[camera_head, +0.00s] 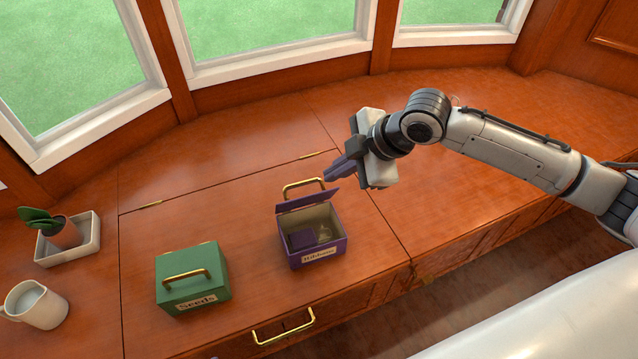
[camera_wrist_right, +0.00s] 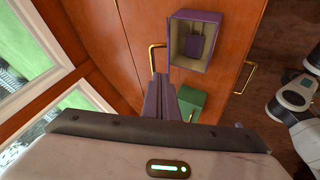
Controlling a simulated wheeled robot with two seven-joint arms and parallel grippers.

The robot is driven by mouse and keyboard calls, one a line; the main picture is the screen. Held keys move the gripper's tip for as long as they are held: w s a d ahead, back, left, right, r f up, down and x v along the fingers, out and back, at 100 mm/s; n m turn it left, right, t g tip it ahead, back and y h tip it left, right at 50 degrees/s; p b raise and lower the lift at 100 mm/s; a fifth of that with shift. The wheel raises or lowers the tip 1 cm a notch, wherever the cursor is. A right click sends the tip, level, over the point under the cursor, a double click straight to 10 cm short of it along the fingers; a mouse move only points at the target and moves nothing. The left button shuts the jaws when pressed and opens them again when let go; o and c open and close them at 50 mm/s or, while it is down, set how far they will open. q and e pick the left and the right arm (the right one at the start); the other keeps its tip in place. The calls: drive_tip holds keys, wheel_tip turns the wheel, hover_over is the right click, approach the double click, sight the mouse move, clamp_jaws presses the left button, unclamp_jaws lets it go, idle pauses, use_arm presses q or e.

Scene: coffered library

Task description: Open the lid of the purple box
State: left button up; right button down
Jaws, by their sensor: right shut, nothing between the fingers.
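The purple box (camera_head: 318,256), with a "Ribbons" label on its front, stands on the wooden bench top. Its lid (camera_head: 307,201) is raised at the back edge, with the gold handle (camera_head: 303,184) on its far side. The inside is exposed and holds a small purple block (camera_head: 302,240) and a pale item. The open box (camera_wrist_right: 210,63) also shows in the right wrist view, with the gold handle (camera_wrist_right: 153,57) to its left. My right gripper (camera_head: 330,174) is shut and empty, just behind and right of the raised lid, apart from it. My left gripper is not in view.
A green "Seeds" box (camera_head: 192,277) with its lid closed stands left of the purple box. A potted plant in a white tray (camera_head: 72,248) and a white mug (camera_head: 38,305) are at the far left. The bench top right of the purple box is clear. Windows stand behind.

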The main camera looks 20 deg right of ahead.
sight(315, 194)
drive_tip(key=b+x, duration=0.1)
drive_tip(key=x, duration=0.7)
drive_tip(key=shift+w+f, duration=0.1)
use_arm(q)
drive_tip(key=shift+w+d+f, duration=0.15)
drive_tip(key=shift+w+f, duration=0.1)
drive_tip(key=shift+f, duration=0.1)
use_arm(e)
drive_tip(key=shift+w+a+f, duration=0.25)
drive_tip(key=shift+w+f, duration=0.05)
drive_tip(key=shift+f, duration=0.2)
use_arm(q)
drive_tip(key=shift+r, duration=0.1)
